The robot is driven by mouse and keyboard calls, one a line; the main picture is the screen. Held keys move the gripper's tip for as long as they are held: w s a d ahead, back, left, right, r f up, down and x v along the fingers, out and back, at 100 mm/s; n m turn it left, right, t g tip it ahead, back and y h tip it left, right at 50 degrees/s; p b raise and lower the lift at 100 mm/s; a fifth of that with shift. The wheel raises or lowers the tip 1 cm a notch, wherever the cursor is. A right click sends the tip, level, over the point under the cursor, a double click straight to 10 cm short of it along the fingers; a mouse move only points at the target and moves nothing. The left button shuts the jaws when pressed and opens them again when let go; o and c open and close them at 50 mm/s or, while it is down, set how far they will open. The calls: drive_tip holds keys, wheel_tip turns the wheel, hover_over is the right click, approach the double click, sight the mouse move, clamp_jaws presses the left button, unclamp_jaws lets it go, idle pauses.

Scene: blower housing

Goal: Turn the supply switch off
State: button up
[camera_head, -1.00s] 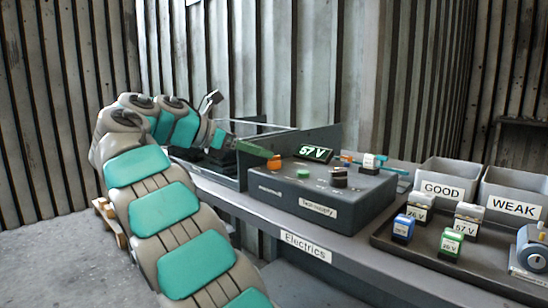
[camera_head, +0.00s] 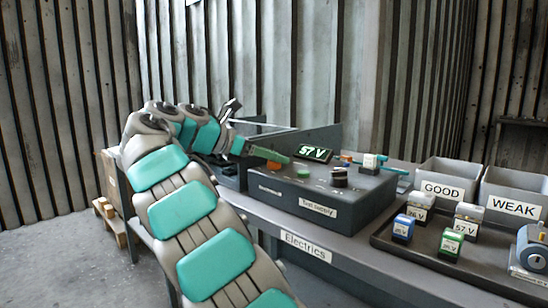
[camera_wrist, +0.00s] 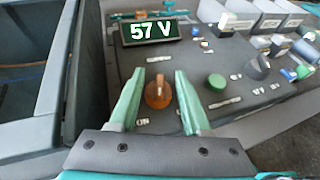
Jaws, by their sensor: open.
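The test supply box (camera_head: 310,200) stands on the bench and its display (camera_head: 314,154) reads 57 V. An orange knob (camera_wrist: 157,92) on its top, likely the supply switch, has a raised grip lying roughly in line with my fingers in the wrist view. My gripper (camera_wrist: 158,76) is open, with one green finger on each side of the orange knob and a gap on both sides. My gripper (camera_head: 284,158) reaches in from the left in the head view.
A green button (camera_wrist: 217,82) and a black knob (camera_wrist: 257,67) sit right of the orange knob. A tray (camera_head: 385,240) with several labelled blocks and the GOOD (camera_head: 441,189) and WEAK (camera_head: 514,206) bins stand to the right. A grey open bin (camera_wrist: 30,130) is on the left.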

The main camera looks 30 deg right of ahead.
drive_tip(key=shift+d+f, duration=0.1)
clamp_jaws()
idle(0.4)
